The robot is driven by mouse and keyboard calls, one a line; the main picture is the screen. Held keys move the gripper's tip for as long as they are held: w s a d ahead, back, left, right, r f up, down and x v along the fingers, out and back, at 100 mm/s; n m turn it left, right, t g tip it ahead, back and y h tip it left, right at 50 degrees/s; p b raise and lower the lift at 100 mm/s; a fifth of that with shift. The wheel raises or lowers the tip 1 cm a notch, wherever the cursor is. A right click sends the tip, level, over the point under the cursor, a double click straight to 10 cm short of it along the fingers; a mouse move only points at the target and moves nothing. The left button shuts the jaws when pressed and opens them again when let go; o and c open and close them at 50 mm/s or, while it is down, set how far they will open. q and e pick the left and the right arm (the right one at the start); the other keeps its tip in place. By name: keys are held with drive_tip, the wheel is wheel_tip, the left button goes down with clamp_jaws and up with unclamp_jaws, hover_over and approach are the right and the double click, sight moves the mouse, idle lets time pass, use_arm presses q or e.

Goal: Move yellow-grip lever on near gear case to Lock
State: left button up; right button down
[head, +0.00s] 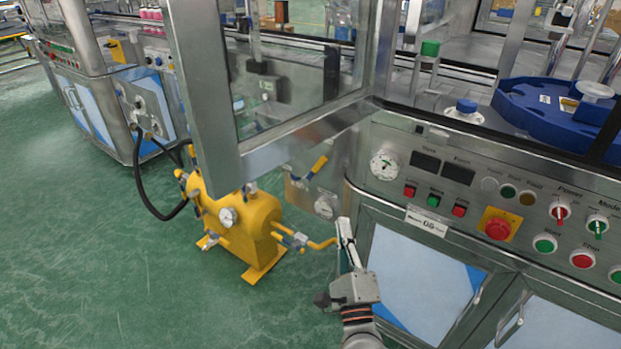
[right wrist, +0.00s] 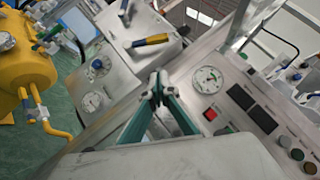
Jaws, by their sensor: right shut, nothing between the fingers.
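The lever with the yellow grip (head: 319,165) is on the grey gear case (head: 298,193), between the yellow tank and the control cabinet. In the right wrist view the lever (right wrist: 151,41) lies slanted across the top part of the case (right wrist: 118,62), with dark parts beside its yellow grip. My right gripper (head: 343,224) is shut and empty, in front of and below the lever in the head view. In the right wrist view its fingertips (right wrist: 158,84) are together, apart from the lever. No Lock marking is readable. My left gripper is not in view.
A control cabinet (head: 400,205) with a gauge, buttons and a red emergency stop (head: 497,228) stands close on the right. A yellow tank (head: 243,222) with pipes stands left. A framed glass guard (head: 285,85) hangs above the gear case. Green floor at left is clear.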

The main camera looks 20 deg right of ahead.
approach(317, 169)
drive_tip(key=shift+w+d+r, duration=1.25)
drive_tip(key=shift+w+d, duration=0.35)
drive_tip(key=shift+w, duration=1.25)
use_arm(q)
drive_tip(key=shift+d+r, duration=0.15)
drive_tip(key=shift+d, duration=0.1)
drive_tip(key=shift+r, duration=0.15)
use_arm(e)
drive_tip(key=shift+r, duration=0.1)
